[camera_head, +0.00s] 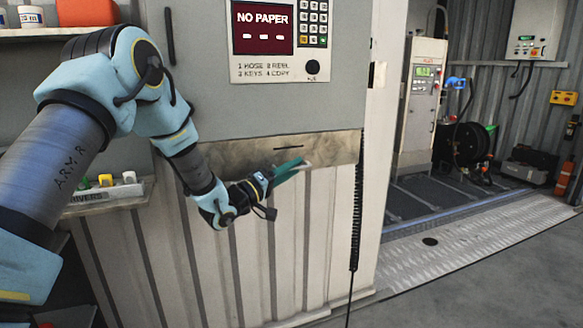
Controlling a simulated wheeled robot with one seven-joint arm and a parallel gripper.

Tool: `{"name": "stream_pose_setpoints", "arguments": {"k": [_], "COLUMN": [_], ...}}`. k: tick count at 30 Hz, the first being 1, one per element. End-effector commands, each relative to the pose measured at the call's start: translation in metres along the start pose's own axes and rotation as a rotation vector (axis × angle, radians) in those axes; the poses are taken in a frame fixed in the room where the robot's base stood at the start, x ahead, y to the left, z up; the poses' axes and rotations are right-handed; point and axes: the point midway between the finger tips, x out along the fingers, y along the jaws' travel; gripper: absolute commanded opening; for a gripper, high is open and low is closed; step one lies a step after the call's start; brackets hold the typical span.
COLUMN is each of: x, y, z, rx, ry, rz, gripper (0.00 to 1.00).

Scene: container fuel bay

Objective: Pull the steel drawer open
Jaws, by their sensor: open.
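The steel drawer (338,148) is a brushed-metal front set low in the grey cabinet, below the keypad panel. It looks flush with the cabinet face. A short dark line runs across its upper middle. My gripper (303,165) is open, with its green fingers over the lower middle of the drawer front. Whether the fingers touch the drawer, I cannot tell.
A keypad panel (281,70) with a "NO PAPER" screen (263,17) is above the drawer. A black coiled cord (356,215) hangs at its right. A shelf (105,197) with small items is at left. Open floor (480,275) lies to the right.

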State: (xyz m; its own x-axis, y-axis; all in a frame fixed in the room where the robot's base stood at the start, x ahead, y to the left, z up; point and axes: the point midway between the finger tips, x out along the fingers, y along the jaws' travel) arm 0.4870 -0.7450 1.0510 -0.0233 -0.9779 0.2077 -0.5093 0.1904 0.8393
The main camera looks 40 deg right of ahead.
Motion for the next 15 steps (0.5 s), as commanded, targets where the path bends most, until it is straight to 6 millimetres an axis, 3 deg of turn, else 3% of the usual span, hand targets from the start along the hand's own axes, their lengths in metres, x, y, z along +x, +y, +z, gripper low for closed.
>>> {"name": "stream_pose_setpoints", "arguments": {"k": [6, 15], "x": [0.0, -0.0001], "y": [-0.0001, 0.0001], "z": [0.0, -0.0002], "rx": [0.0, 0.001], "ry": [0.0, 0.0], "rz": [0.0, 0.0], "gripper": [0.4, 0.06]}}
